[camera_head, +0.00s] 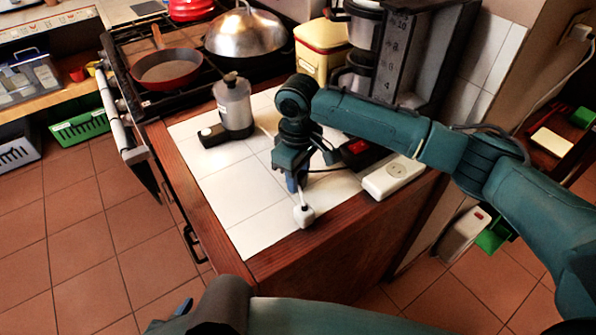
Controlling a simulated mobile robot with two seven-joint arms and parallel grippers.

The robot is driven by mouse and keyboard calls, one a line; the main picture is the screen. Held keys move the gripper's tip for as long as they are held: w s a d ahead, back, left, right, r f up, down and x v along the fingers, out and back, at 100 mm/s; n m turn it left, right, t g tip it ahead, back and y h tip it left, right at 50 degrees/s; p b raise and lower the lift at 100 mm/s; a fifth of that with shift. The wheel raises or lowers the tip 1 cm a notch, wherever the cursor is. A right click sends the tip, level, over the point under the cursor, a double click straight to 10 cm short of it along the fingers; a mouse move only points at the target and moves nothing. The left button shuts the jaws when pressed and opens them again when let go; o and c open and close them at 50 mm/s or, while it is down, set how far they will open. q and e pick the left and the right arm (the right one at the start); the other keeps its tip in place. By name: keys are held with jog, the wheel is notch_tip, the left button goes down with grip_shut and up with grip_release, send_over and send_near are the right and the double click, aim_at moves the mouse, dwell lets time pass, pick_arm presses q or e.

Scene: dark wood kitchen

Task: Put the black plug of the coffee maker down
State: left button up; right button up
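The coffee maker (362,25) stands at the back right of the tiled counter, in front of a dark frame. My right gripper (296,182) points down over the counter's front part. Its fingers look close together, but their gap and any grasp are unclear. A thin dark cord (326,170) runs from beside these fingers to the right. I cannot make out a black plug at its end; the gripper may hide it. A white plug (304,215) with a pale cord lies just below the fingertips. My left gripper (183,308) shows only as a blue tip at the bottom, low over the floor.
A white power strip (393,176) and a black box with a red switch (355,147) lie right of the gripper. A grey bottle (234,104) and a small black-and-white item (211,135) stand to the left. The tiles (258,222) near the front left corner are bare.

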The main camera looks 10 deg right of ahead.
jog(key=o, duration=0.4)
jog(key=shift+c, duration=0.2)
jog(key=shift+r+b, duration=0.45)
notch_tip(320, 180, up, 12)
jog(key=shift+r, duration=0.15)
